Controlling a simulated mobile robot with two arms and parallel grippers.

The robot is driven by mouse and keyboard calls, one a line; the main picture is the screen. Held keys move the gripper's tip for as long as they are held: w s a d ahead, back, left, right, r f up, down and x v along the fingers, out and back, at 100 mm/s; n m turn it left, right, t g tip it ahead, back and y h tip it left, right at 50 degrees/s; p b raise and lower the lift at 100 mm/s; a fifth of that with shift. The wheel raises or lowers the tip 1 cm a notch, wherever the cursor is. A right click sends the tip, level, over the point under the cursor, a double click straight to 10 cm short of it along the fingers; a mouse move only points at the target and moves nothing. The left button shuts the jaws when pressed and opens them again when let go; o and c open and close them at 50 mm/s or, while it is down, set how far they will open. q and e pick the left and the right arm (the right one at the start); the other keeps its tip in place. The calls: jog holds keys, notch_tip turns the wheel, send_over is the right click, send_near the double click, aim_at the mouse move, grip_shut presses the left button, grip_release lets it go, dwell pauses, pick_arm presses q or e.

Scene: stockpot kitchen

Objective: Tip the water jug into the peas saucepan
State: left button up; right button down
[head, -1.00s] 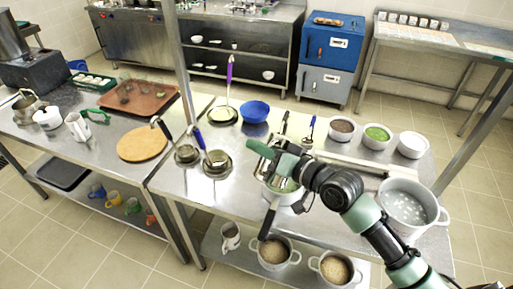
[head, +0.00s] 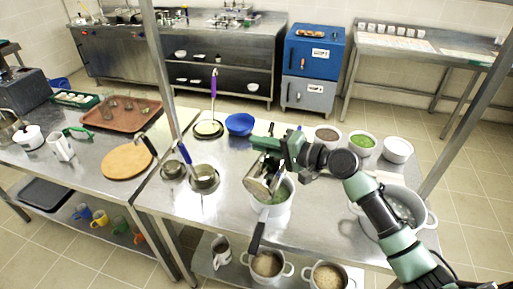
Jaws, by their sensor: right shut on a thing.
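A metal jug (head: 258,184) is tipped over the saucepan, its mouth low above the pan's left part. My right gripper (head: 264,160) is shut on the jug. The peas saucepan (head: 272,209) is pale, stands on the steel table and points its dark handle (head: 257,238) toward the front edge. Some green peas (head: 279,194) show inside it; the jug hides the rest. I cannot make out any stream of water. My left gripper is not in view.
Behind, a blue bowl (head: 240,124) and a green-filled pot (head: 362,143) stand on the table. A large two-handled pot (head: 424,216) is at right, partly behind my arm. Small pans (head: 205,179) stand left of the saucepan. Grain pots (head: 267,264) sit on the shelf below.

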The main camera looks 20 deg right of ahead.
jog(key=shift+w+d+m, duration=0.3)
jog(key=shift+w+d+r+m+g+y+p, duration=0.15)
jog(key=shift+w+d+r+m+y, duration=0.05)
jog(key=shift+w+d+m, duration=0.55)
jog(key=shift+w+d+r+m+g+y+p, duration=0.2)
jog(key=shift+w+d+m, duration=0.4)
jog(key=shift+d, duration=0.2)
jog(key=d, duration=0.1)
jog(key=w+d+m, duration=0.2)
jog(key=shift+w+f+m+y+b, duration=0.25)
jog(key=shift+f+y+b, duration=0.05)
jog(key=shift+y+b, duration=0.1)
jog(key=shift+m, duration=0.3)
dwell(0.4)
dwell(0.7)
